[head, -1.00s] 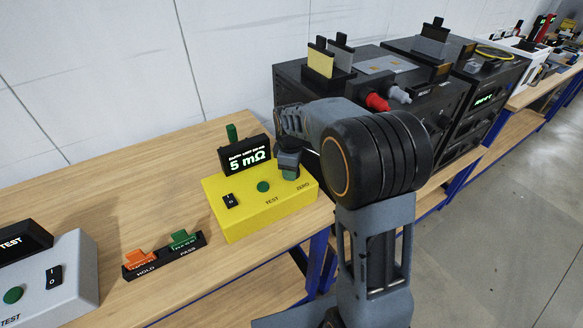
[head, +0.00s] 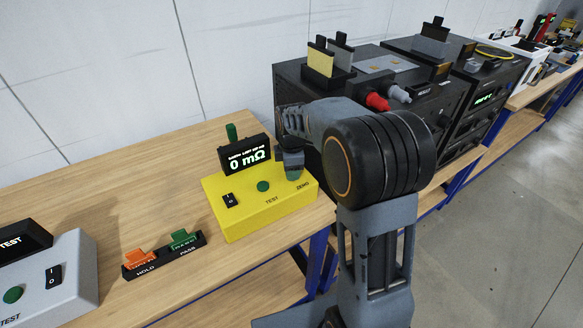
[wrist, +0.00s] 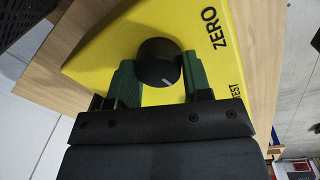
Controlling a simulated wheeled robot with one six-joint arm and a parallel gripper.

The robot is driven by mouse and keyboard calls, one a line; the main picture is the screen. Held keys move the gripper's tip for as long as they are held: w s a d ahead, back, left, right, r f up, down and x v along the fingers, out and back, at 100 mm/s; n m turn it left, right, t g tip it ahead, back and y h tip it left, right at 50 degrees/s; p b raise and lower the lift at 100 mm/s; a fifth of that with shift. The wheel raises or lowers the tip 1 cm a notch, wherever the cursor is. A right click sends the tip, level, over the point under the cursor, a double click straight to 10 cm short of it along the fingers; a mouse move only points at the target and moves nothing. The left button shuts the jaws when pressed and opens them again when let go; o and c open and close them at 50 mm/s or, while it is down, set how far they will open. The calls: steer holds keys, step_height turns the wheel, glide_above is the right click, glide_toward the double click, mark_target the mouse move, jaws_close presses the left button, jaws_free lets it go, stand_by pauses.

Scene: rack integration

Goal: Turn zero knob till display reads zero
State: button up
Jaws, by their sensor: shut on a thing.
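The yellow tester box (head: 262,213) stands on the wooden bench. Its display (head: 245,155) reads 0 mΩ in the head view. The zero knob (wrist: 158,62) is black with a light pointer mark, and shows in the wrist view beside the ZERO label (wrist: 216,27). My gripper (wrist: 158,70) is shut on the zero knob, with one green finger on each side of it. In the head view my gripper (head: 293,170) is over the right part of the box and hides the knob.
A green TEST button (head: 263,186) and a black rocker switch (head: 229,199) are on the box top. A holder with HOLD and PASS tags (head: 165,257) lies in front to the left. Black instruments (head: 440,100) stand close behind my arm.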

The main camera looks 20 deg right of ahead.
steer(key=o, duration=0.9)
steer(key=shift+o, duration=0.2)
steer(key=shift+r, duration=0.1)
step_height(320, 180, up, 14)
steer(key=s, duration=0.1)
steer(key=shift+f, duration=0.2)
steer(key=s+f+m+t, duration=0.1)
steer(key=s+f+m, duration=0.2)
steer(key=s+m, duration=0.5)
steer(key=s+f+m+t, duration=0.2)
steer(key=s+f+m, duration=0.2)
steer(key=s+m, duration=0.4)
steer(key=shift+s+f, duration=0.25)
steer(key=shift+s, duration=1.15)
